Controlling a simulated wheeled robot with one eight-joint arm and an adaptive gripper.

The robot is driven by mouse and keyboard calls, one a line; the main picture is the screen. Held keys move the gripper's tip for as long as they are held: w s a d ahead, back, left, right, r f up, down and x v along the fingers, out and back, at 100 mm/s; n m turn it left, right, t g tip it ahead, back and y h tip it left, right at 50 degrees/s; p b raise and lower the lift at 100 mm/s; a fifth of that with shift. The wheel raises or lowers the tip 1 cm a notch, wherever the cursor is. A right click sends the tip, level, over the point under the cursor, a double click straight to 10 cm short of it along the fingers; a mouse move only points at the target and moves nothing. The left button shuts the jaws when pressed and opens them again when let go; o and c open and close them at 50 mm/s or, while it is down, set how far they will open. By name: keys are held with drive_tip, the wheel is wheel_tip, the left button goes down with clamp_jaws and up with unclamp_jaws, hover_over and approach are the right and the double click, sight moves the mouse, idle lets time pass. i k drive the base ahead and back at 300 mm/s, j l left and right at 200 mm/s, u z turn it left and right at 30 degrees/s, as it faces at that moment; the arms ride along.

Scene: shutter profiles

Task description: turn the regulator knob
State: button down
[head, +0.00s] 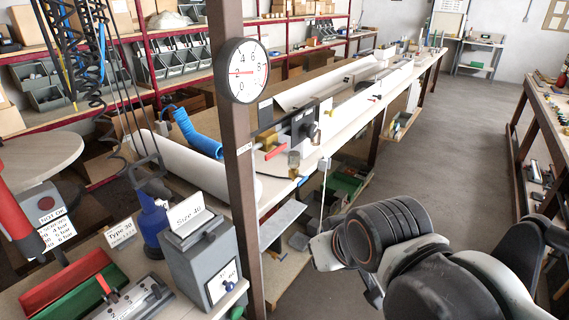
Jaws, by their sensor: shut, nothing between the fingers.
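A regulator assembly (302,127) is mounted beside the brown post, with a dark block, a brass-coloured part (267,139) and a red lever (275,152). A small round metallic knob-like part (315,134) sits on its right side; I cannot tell for certain that it is the regulator knob. A round dial gauge (241,70) hangs on the post above, its red needle about level. My gripper (371,290) is only partly seen below my wrist at the lower middle. It is shut and empty, well below and right of the assembly, touching nothing visible.
The brown post (231,180) stands left of the assembly. A grey Size 40 box (196,262) with a blue knob (228,286) and a blue bottle (152,215) stand on the front left bench. A long bench runs behind. The grey floor (440,150) to the right is clear.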

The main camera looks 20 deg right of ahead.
sight(311, 130)
drive_tip(key=u, duration=0.35)
drive_tip(key=i+l+u, duration=0.1)
drive_tip(key=l+u, duration=0.3)
drive_tip(key=i+l+u, duration=0.1)
drive_tip(key=u, duration=0.3)
drive_tip(key=l+u, duration=0.75)
drive_tip(key=l, duration=0.45)
drive_tip(key=k+l+u, duration=0.1)
drive_tip(key=l, duration=0.4)
drive_tip(key=k+l+u, duration=0.1)
drive_tip(key=l, duration=0.35)
drive_tip(key=k+l, duration=0.1)
drive_tip(key=l, duration=0.35)
drive_tip(key=k+l+u, duration=0.1)
drive_tip(key=l, duration=0.35)
